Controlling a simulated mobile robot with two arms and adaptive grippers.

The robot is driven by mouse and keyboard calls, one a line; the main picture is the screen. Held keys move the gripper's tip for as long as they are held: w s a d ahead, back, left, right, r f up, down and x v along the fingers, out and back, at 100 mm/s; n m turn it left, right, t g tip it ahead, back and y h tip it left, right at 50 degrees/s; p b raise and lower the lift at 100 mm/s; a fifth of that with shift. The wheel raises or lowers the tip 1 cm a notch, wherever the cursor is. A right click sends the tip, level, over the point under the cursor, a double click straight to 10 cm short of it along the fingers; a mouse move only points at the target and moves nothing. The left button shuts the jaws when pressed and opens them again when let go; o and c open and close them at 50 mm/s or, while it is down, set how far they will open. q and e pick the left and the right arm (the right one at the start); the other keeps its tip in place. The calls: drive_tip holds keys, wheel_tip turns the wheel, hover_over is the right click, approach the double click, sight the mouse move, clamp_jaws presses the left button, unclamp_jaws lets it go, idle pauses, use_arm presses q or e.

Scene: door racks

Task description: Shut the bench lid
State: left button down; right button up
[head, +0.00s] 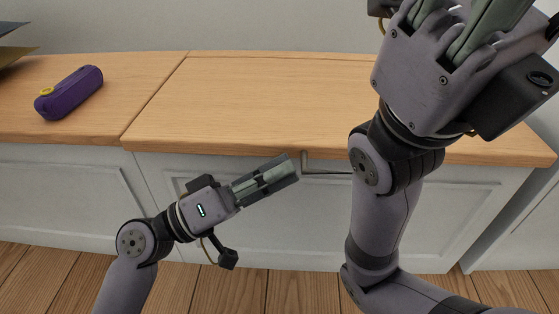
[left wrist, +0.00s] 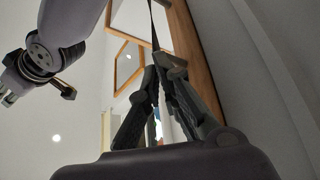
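The bench lid (head: 280,95) is the wide wooden panel in the middle of the bench top. It lies flat, about level with the wood beside it; I cannot tell if a small gap is left under it. A metal handle (head: 325,170) shows below its front edge. My left gripper (head: 293,170) is in front of the bench, its fingertips just left of the handle. In the left wrist view its fingers (left wrist: 160,68) come together at the tips; I see nothing clearly held. My right gripper (head: 465,18) is raised over the lid's right side, its fingertips outside the picture.
A purple case (head: 69,92) with a yellow part lies on the bench top (head: 128,72) left of the lid's seam. Dark sheet-like things (head: 12,45) stand at the far left. The visible lid surface is clear. The wooden floor (head: 300,290) in front is clear.

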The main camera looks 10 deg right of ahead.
use_arm(q)
drive_tip(key=r+v, duration=0.1)
drive_tip(key=v, duration=1)
drive_tip(key=shift+a, duration=0.2)
drive_tip(key=shift+s, duration=0.15)
